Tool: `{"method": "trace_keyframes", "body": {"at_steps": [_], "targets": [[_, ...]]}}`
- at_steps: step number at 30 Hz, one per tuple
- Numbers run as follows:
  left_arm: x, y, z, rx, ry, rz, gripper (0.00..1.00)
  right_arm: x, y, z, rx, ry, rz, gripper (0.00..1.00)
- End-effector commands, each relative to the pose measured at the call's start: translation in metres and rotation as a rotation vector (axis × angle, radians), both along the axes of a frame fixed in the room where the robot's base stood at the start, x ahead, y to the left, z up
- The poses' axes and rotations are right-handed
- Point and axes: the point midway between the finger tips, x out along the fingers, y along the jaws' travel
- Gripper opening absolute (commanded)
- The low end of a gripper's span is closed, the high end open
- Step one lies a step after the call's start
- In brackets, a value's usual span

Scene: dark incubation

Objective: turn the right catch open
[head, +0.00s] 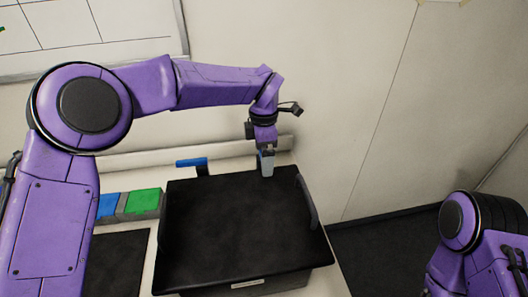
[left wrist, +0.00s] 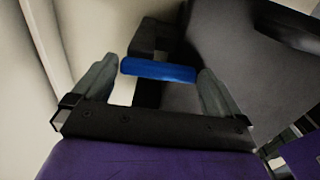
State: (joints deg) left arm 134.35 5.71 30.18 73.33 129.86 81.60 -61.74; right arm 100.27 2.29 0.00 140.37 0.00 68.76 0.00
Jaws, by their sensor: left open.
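A black box with a flat dark lid (head: 235,230) stands on the pale bench. One blue catch (head: 192,162) shows at its back left edge on a black bracket. My left gripper (head: 266,163) points down at the back right edge of the box and covers what lies there in the head view. In the left wrist view my left gripper (left wrist: 158,82) is open. A blue catch bar (left wrist: 158,71) on a black bracket, the right one by its place, lies across the gap between its fingertips. I cannot tell whether they touch it. My right gripper is out of view.
A black handle (head: 307,200) stands up along the lid's right side. A green block (head: 143,201) and a blue block (head: 107,206) sit left of the box, with a dark panel (head: 118,263) in front. The wall (head: 345,90) is close behind the bench.

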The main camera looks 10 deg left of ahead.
Motion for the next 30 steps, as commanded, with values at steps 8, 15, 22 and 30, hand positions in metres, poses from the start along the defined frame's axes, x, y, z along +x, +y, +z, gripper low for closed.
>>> {"method": "trace_keyframes", "body": {"at_steps": [8,15,22,30], "targets": [[-0.0003,-0.0003,0.0001,0.0,0.001,0.0,0.61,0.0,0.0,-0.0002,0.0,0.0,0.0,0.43],[-0.0001,-0.0013,-0.0001,-0.001,0.001,0.012,0.61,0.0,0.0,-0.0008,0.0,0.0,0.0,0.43],[0.0013,-0.0033,-0.0002,-0.003,0.0,0.103,0.61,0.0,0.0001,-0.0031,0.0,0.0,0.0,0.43],[0.004,-0.0078,-0.0008,-0.006,0.002,0.324,0.61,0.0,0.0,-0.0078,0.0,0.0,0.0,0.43]]}}
